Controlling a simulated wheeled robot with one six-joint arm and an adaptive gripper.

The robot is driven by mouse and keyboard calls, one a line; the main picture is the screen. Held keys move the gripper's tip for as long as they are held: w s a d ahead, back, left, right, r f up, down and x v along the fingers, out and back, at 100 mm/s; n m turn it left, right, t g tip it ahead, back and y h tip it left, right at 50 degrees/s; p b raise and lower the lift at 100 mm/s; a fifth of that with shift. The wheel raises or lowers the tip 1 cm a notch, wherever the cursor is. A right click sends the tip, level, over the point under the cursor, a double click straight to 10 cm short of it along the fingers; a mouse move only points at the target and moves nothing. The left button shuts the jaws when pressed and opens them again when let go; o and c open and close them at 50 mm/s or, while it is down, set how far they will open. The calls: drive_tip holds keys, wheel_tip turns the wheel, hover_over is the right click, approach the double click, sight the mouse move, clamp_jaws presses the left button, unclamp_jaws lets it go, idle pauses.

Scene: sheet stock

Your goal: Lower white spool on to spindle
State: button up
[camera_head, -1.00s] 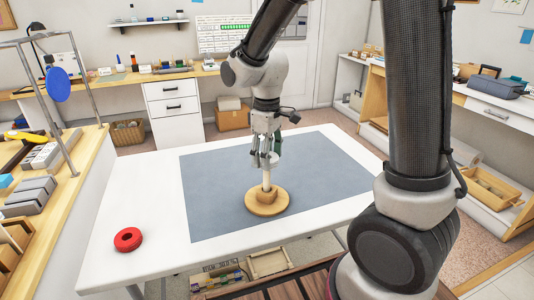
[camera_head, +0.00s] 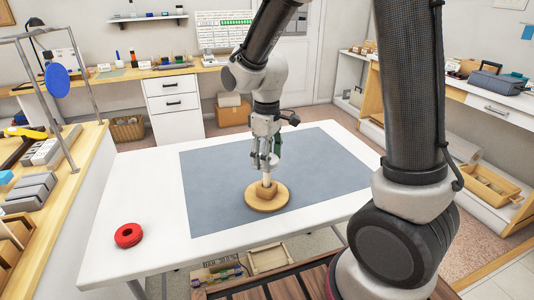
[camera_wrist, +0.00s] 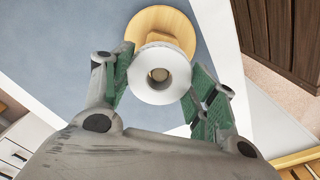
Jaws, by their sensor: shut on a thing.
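The white spool (camera_wrist: 139,78) is held between the green-padded fingers of my gripper (camera_wrist: 158,82). In the head view the white spool (camera_head: 266,178) shows as a small pale piece below my gripper (camera_head: 265,162). The spindle (camera_head: 266,200) has a round wooden base with a raised wooden hub, and stands on the grey mat. The spool is right above the hub. In the wrist view the wooden base (camera_wrist: 180,22) shows behind the spool, and a brown round end shows inside the spool's hole. Whether the spool touches the hub is too small to tell.
A red ring (camera_head: 128,235) lies on the white table (camera_head: 135,195), left of the grey mat (camera_head: 220,190). The mat around the spindle is clear. A wooden bench (camera_head: 75,190) with grey parts stands at the left.

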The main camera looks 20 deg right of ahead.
sight(267, 185)
drive_tip(key=shift+f, duration=0.2)
idle(0.4)
drive_tip(key=shift+f, duration=0.75)
drive_tip(key=shift+f, duration=0.15)
drive_tip(key=shift+f, duration=0.45)
drive_tip(key=shift+f, duration=0.15)
drive_tip(key=shift+f, duration=0.85)
drive_tip(key=shift+f, duration=1.05)
